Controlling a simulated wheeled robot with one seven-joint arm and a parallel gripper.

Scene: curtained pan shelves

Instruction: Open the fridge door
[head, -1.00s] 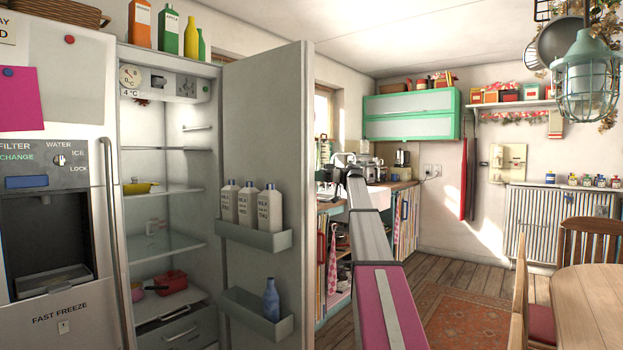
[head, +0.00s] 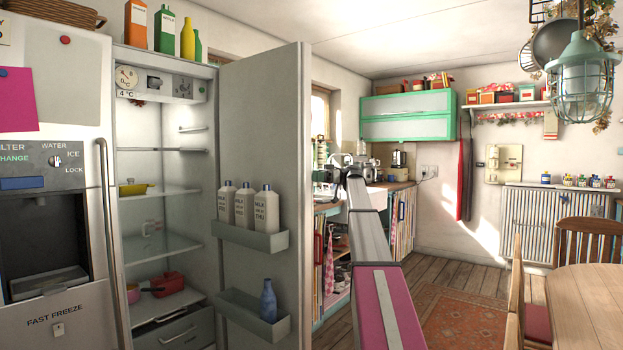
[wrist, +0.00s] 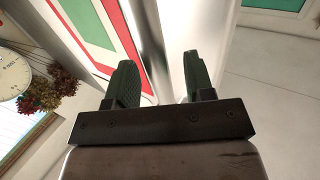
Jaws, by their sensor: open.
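The fridge (head: 150,130) stands at the left in the head view. Its right-hand door (head: 262,90) is swung wide open, with the lit shelves exposed. Milk bottles (head: 244,208) and a blue bottle (head: 268,300) sit in the door's racks. My arm reaches forward to the right of the door, and my gripper is not clear in that view. In the wrist view my gripper (wrist: 160,82) is open, with dark green fingers spread apart. A pale vertical surface with a shiny edge shows behind and between them; whether the fingers touch it I cannot tell.
The left fridge door (head: 60,230) with its dispenser and long handle is closed. A counter (head: 335,215) with kitchenware lies beyond my arm. A wooden table (head: 590,295) and chairs stand at the right. Floor with a rug (head: 465,325) is open between.

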